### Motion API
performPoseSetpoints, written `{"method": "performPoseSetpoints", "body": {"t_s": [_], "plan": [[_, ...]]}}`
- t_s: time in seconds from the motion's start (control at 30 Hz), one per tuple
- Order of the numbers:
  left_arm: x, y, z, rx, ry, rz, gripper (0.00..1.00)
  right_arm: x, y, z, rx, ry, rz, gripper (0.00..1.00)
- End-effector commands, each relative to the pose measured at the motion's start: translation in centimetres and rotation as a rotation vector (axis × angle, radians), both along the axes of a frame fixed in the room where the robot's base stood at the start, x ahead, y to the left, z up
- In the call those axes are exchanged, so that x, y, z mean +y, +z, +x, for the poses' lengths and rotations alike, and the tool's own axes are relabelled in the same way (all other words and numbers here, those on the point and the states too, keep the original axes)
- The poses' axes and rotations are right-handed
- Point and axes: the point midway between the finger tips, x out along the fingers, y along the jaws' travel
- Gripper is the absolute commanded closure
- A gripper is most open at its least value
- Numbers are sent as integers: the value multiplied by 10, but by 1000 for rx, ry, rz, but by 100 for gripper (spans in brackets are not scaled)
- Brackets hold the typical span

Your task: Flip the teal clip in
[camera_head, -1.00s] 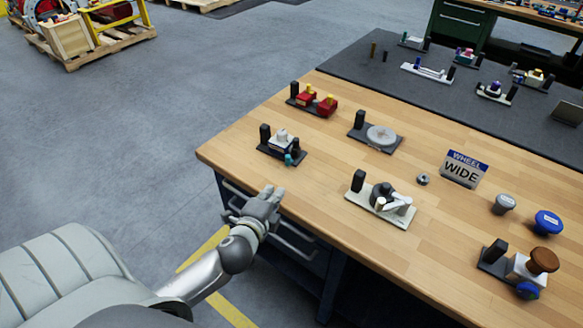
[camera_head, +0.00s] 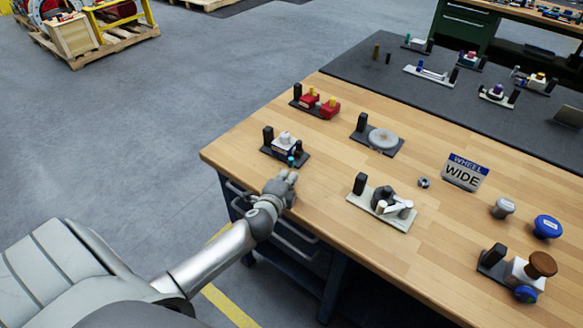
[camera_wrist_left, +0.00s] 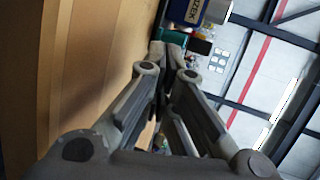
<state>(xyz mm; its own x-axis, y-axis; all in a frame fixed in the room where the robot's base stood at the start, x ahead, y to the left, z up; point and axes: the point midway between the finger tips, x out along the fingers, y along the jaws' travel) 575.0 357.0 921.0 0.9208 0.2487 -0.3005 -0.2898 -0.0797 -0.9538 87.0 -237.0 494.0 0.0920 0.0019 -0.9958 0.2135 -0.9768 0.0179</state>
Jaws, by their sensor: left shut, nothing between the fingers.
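The teal clip (camera_head: 291,161) is small and sits at the front right of a white-and-black valve unit (camera_head: 284,141) on a dark base near the table's left corner. Its exact tilt is too small to tell. My left gripper (camera_head: 291,177) is just in front of the clip, over the table's edge, with its fingers pointing at the unit. In the left wrist view the fingertips (camera_wrist_left: 167,49) are together and empty, and a teal part (camera_wrist_left: 175,36) shows right beyond them, partly hidden. I cannot tell whether they touch. My right gripper is out of view.
A white-based unit with a lever (camera_head: 382,206) stands to the right of my left gripper. A grey disc unit (camera_head: 383,139) and a red unit (camera_head: 318,102) stand farther back.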

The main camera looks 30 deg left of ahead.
Motion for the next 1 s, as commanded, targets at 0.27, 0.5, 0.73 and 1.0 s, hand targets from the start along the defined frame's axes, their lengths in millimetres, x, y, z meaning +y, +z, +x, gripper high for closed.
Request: {"method": "performPoseSetpoints", "body": {"t_s": [0.27, 0.5, 0.73, 1.0], "plan": [[8, 2, 29, 0, -1, 2, 100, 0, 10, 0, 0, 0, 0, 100], [10, 1, 36, 0, -1, 2, 100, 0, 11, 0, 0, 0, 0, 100], [10, 1, 36, -1, 0, 1, 100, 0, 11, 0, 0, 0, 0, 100], [10, 0, 50, -2, 0, 0, 100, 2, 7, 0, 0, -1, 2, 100]]}}
